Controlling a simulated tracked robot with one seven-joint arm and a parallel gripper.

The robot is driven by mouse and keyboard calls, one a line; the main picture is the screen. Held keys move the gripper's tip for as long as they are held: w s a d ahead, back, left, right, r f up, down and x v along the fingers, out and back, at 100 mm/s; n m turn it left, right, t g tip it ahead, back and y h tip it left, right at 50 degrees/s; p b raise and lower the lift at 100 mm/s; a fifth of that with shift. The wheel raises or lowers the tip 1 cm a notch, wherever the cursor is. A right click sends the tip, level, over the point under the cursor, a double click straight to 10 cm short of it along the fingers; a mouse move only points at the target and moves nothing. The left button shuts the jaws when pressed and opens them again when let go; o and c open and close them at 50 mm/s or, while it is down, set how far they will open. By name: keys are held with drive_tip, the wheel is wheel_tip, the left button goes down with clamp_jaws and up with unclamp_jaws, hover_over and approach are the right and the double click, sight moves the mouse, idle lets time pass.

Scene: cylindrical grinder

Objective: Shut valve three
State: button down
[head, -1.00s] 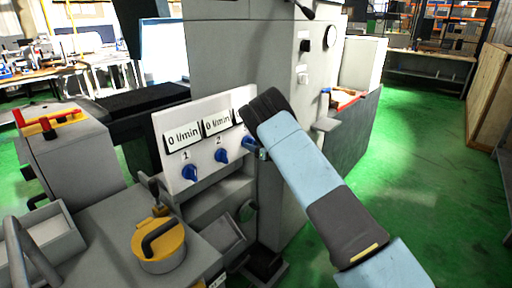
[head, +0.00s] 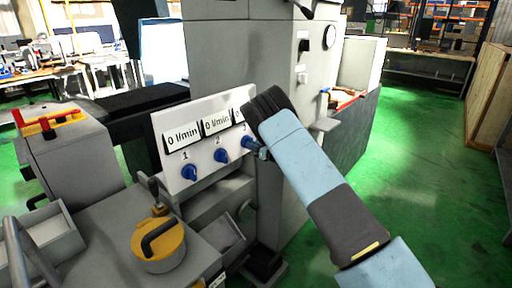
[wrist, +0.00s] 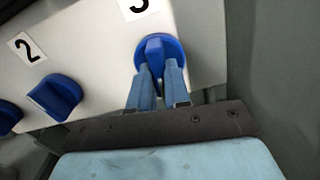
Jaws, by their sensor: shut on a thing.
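Valve three is a round blue knob (wrist: 157,48) under the label 3 on a white panel (wrist: 85,18) in the wrist view. In the head view the panel (head: 178,116) faces me, and valve three (head: 250,143) is partly hidden by my arm. My gripper (wrist: 160,70) is shut on the raised handle of this knob, one finger on each side. The handle points roughly up and down in the wrist view. Valve two (head: 221,155) and valve one (head: 190,172) are blue knobs to its left. The displays above them read 0 l/min; the third display is mostly hidden by my arm.
The grey grinder body (head: 285,110) rises right behind the panel. A yellow round cover with a dark handle (head: 158,246) sits below on the machine bed. Green floor (head: 410,190) lies open to the right.

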drive_tip(key=shift+a+r+m, duration=0.1)
drive_tip(key=shift+r+m, duration=0.05)
drive_tip(key=shift+m, duration=5.55)
drive_tip(key=shift+a+r+m, duration=0.1)
drive_tip(key=shift+r+m, duration=0.05)
drive_tip(key=shift+m, duration=5.55)
drive_tip(key=shift+a+r+m, duration=0.1)
drive_tip(key=shift+r+m, duration=0.05)
drive_tip(key=shift+m, duration=5.55)
drive_tip(key=c, duration=1.3)
unclamp_jaws()
drive_tip(key=shift+o, duration=1.1)
drive_tip(key=shift+d+f, duration=0.1)
drive_tip(key=shift+f, duration=0.1)
